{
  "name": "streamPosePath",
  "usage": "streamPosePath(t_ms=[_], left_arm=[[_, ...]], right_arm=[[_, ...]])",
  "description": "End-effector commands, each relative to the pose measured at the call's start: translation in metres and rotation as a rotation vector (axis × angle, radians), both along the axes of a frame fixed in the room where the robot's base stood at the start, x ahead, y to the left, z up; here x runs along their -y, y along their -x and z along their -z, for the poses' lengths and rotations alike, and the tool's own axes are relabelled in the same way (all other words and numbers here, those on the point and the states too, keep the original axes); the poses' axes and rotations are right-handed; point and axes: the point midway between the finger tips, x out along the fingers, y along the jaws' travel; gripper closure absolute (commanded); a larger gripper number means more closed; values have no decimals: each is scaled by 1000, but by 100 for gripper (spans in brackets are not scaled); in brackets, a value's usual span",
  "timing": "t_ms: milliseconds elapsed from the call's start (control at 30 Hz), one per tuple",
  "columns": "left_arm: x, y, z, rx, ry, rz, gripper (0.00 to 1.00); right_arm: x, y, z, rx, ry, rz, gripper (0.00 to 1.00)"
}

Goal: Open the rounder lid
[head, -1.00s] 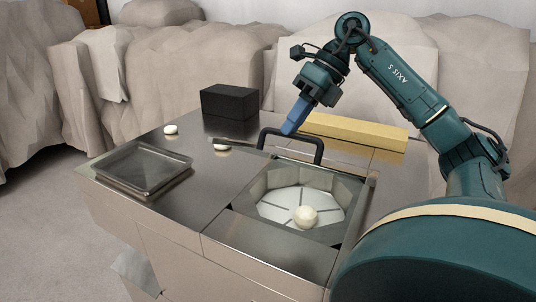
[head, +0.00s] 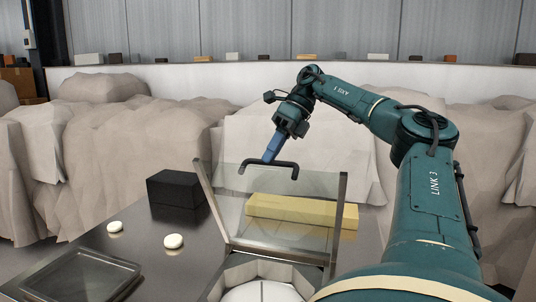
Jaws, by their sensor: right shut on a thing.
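The rounder lid (head: 236,205) is a clear panel in a metal frame, standing steeply raised behind the rounder opening. Its dark bar handle (head: 289,168) is at the panel's top edge. My right gripper (head: 269,157), with blue fingers, is shut on this handle near its middle, reaching down from above. The eight-sided rounder bowl (head: 245,276) is uncovered in front of the lid and is cut off by the bottom edge. My left gripper is not in view.
A black box (head: 176,193) and two dough balls (head: 173,241) are on the metal top at left. A clear-walled tray (head: 82,279) is at lower left. A yellow block (head: 301,216) shows behind the lid panel. Covered shapes (head: 130,150) stand behind.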

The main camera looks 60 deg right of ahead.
Motion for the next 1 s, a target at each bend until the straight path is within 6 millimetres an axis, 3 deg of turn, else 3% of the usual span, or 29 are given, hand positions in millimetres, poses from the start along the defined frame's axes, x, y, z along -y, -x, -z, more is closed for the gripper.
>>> streamPosePath(t_ms=[33,400,1000], left_arm=[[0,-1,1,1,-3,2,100],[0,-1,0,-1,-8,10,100],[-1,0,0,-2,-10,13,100]], right_arm=[[12,0,17,-40,13,19,100],[40,-7,14,-41,15,17,100],[57,-11,12,-41,12,9,100]])
